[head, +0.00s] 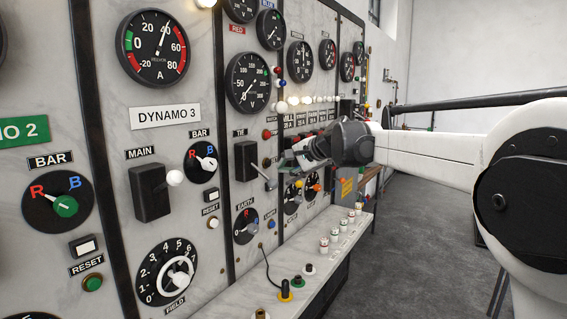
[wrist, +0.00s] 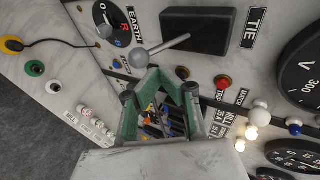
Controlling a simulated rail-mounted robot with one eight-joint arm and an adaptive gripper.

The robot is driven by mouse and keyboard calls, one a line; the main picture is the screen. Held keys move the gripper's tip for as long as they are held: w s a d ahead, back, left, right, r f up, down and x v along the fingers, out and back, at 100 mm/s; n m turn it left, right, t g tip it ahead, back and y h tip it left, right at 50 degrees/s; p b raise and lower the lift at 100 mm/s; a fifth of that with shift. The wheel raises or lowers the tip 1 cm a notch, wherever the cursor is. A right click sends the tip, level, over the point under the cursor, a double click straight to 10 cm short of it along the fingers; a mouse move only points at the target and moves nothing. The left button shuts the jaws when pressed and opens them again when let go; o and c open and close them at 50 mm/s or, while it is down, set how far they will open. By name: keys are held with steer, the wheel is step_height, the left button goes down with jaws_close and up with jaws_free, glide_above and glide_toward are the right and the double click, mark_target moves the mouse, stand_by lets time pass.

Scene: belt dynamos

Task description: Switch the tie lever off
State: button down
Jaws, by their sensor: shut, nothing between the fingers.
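The tie lever (head: 262,174) sticks out of a black switch box (head: 246,160) under the TIE label on the grey marble panel. Its rod slants outward and downward to a grey ball knob (head: 271,185). In the wrist view the ball (wrist: 139,58) is just beyond the fingertips, and the rod runs right to the black box (wrist: 198,21). My gripper (wrist: 158,80), with green-lined fingers, is shut and empty. It is beside the ball, apart from it as far as I can tell. In the head view my gripper (head: 285,168) is just right of the lever.
The EARTH dial (head: 245,226) is below the lever. The MAIN switch (head: 151,191) is to the left. A ledge (head: 270,280) with several knobs runs below.

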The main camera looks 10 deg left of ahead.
steer(key=shift+r, duration=0.3)
steer(key=shift+d, duration=0.1)
steer(key=s+d+r, duration=0.2)
steer(key=s+d, duration=0.6)
steer(key=d, duration=0.3)
steer(key=shift+r+b, duration=0.35)
steer(key=shift+b, duration=0.05)
steer(key=s+d+f+n+h, duration=0.2)
steer(key=s+d+f, duration=0.5)
steer(key=s, duration=0.6)
steer(key=s+d+f+n+h+b, duration=0.1)
steer(key=s+d+f+h, duration=0.3)
steer(key=s+d+f, duration=0.4)
steer(key=s+d+f+n+h+b, duration=0.1)
steer(key=s+d+f+n+h, duration=0.2)
steer(key=s, duration=1.6)
steer(key=d+f, duration=0.4)
steer(key=f, duration=0.4)
steer(key=shift+d+h, duration=0.3)
steer(key=shift+d, duration=0.05)
steer(key=shift+w, duration=0.1)
